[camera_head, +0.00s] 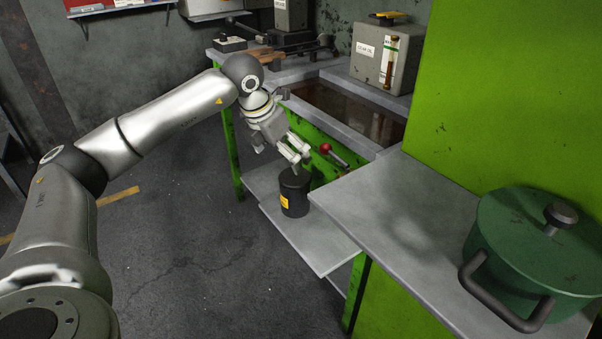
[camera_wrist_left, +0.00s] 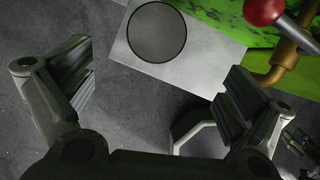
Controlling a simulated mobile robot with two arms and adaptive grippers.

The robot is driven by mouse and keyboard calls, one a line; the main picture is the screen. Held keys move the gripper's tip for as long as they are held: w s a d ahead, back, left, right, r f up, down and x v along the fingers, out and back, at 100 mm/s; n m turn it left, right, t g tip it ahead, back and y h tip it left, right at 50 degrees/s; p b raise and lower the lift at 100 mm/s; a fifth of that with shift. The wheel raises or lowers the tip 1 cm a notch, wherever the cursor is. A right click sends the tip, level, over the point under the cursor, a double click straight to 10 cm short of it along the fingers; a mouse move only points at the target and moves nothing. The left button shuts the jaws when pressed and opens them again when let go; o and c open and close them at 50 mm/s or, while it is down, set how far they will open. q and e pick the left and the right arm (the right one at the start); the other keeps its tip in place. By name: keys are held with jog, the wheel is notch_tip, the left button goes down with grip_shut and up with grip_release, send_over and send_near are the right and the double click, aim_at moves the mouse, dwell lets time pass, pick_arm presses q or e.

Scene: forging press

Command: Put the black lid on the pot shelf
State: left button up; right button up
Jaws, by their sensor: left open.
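A black cylindrical canister (camera_head: 293,194) with a yellow label stands upright on a low grey shelf (camera_head: 305,243). Its flat, round black top shows in the left wrist view (camera_wrist_left: 157,33); I cannot tell whether this top is a separate lid. My left gripper (camera_head: 301,160) is just above the canister, angled down. In the left wrist view the left gripper (camera_wrist_left: 160,88) has its fingers wide apart with nothing between them. The pot shelf (camera_head: 390,215) is grey, higher and to the right, with a green lidded pot (camera_head: 520,260) on it. My right gripper is out of view.
A red-knobbed lever (camera_head: 327,150) juts out close to my left gripper; its knob also shows in the left wrist view (camera_wrist_left: 263,10). A grey box (camera_head: 383,60) stands behind the sunken basin (camera_head: 345,108). The left part of the pot shelf is bare.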

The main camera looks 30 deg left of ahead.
aim_at(294, 176)
pick_arm(q)
jog(key=x, duration=0.5)
jog(key=shift+s+b, duration=0.1)
jog(key=shift+b, duration=0.25)
jog(key=x, duration=0.3)
jog(key=shift+w+a+f+b, duration=0.2)
jog(key=shift+w+f+b, duration=0.1)
jog(key=shift+b, duration=0.05)
jog(key=shift+w+f, duration=0.2)
jog(key=shift+f, duration=0.05)
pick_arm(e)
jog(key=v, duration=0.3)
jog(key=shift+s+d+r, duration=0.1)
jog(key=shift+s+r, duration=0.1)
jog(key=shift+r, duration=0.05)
pick_arm(q)
jog(key=c, duration=1.2)
jog(key=shift+o, duration=0.2)
jog(key=shift+r, duration=0.15)
